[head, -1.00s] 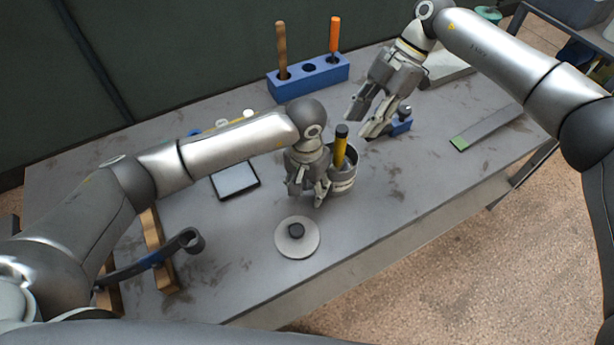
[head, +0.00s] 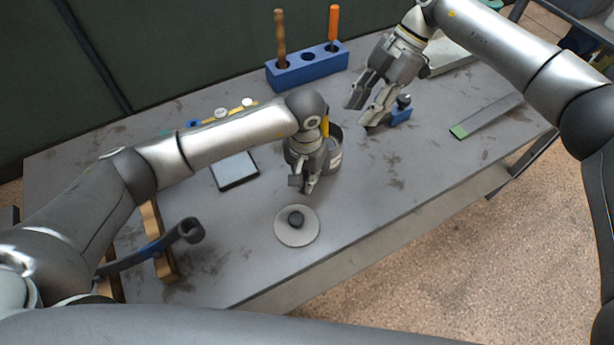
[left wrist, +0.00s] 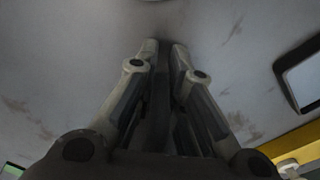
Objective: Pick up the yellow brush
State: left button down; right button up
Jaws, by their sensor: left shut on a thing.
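The yellow brush (head: 326,122) shows in the head view only as a short piece of yellow handle rising from the dark grey cup (head: 334,154). The rest is hidden by the cup and my left wrist. My left gripper (head: 309,187) points down at the cup's front left side, its fingers close together. In the left wrist view the fingers (left wrist: 164,46) have a narrow dark strip between them; I cannot tell what they grip. No yellow shows between them. My right gripper (head: 361,112) is open and apart from the cup, to its upper right.
A grey disc with a dark knob (head: 296,233) lies in front of the cup. A dark-framed pad (head: 236,169) lies to the left. A blue holder (head: 288,76) with two upright handles stands behind. A small blue block (head: 400,116) sits near my right gripper. The table's front right is clear.

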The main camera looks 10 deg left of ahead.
jog(key=shift+c, duration=0.9)
